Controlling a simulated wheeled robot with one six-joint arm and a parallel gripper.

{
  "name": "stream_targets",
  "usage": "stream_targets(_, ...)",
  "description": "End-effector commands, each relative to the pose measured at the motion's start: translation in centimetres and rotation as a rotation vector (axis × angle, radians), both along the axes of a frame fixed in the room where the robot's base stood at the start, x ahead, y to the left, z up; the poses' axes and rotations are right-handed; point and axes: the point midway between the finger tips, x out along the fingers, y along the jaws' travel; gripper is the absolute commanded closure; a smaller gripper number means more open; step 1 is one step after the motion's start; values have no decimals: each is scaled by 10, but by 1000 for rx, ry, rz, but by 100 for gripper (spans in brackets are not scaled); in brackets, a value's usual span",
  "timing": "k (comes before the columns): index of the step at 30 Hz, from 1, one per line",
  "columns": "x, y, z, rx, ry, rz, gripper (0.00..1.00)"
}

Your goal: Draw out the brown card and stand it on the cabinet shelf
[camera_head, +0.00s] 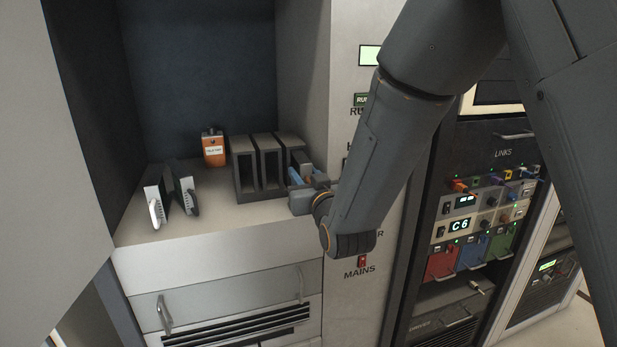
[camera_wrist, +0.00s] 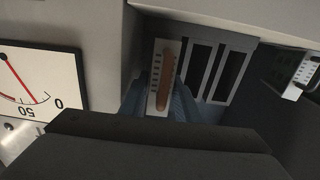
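The brown card (camera_wrist: 163,80) shows in the wrist view as a pale upright front with a brown grip on it, seated in the slotted rack. In the head view the rack (camera_head: 247,172) stands on the cabinet shelf (camera_head: 235,212); my gripper is in front of its right end and hides the card. My gripper (camera_head: 301,176) points into the rack. In the wrist view its blue fingers (camera_wrist: 160,105) stand apart on either side of the card front, clear of the brown grip, so it looks open. Their tips are partly hidden.
An orange box (camera_head: 213,149) stands behind. Bare shelf lies between them and the rack. The cabinet's right wall (camera_head: 303,75) is close to my gripper. Two other visible rack slots look empty.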

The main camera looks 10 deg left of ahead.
Motion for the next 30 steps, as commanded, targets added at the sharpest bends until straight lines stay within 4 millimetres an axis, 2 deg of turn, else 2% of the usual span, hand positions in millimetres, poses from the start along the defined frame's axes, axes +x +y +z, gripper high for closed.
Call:
stream_targets(6, 12, 7, 1, 1, -1, 0, 71)
stream_targets(14, 13, 8, 0, 1, -1, 0, 71)
stream_targets(19, 13, 8, 0, 1, -1, 0, 98)
stream_targets(20, 13, 8, 0, 1, -1, 0, 100)
stream_targets(30, 8, 4, 0, 0, 0, 0, 100)
